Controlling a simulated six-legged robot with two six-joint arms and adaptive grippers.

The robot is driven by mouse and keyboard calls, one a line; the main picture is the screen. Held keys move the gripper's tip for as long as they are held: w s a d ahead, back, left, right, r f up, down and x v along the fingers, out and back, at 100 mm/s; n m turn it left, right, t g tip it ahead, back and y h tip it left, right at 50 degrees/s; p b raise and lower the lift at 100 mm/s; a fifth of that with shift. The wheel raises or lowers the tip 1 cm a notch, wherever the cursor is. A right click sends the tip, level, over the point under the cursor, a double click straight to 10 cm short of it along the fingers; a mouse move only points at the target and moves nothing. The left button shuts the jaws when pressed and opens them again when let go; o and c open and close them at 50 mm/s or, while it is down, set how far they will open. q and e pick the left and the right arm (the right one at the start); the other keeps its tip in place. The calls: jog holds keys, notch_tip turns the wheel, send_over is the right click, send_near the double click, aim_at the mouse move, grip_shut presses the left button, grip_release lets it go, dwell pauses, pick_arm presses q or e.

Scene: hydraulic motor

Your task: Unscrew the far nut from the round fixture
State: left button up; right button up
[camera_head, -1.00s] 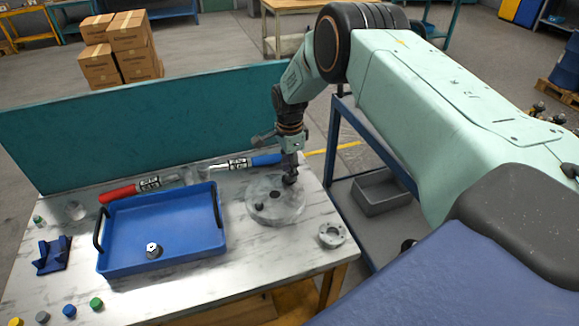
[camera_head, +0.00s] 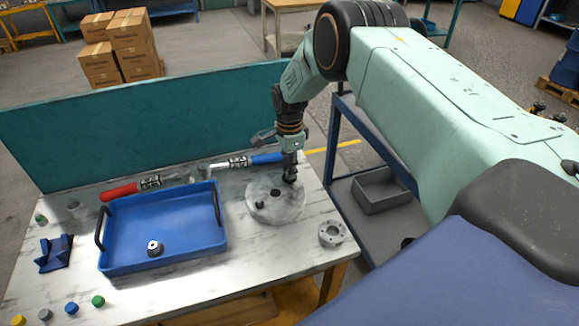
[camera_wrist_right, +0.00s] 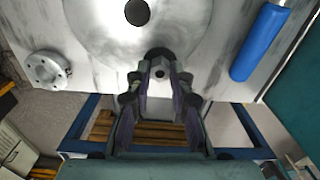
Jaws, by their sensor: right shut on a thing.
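The round fixture (camera_head: 270,212) is a grey metal disc lying on the marbled table top, with a dark hole in its middle. It also shows in the right wrist view (camera_wrist_right: 105,35). My right gripper (camera_head: 290,178) points down at the far right part of the disc. In the right wrist view its fingers (camera_wrist_right: 160,76) are shut on the dark far nut (camera_wrist_right: 160,53), at the disc's edge. The fingers hide part of the nut, and I cannot tell whether it is clear of the disc. A small dark piece (camera_head: 259,204) sits on the disc's near left part. My left gripper is not in view.
A blue tray (camera_head: 218,238) holds a metal nut (camera_head: 154,248). A holed metal ring (camera_head: 332,234) lies to the disc's right. Red-handled (camera_head: 119,192) and blue-handled (camera_head: 267,158) tools lie behind, before a teal panel (camera_head: 150,120). Coloured caps (camera_head: 98,301) lie front left.

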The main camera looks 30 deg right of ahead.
grip_shut()
jog(key=n+b, duration=0.1)
jog(key=n, duration=0.3)
jog(key=shift+n, duration=0.9)
jog(key=n+b, duration=0.1)
jog(key=n, duration=0.3)
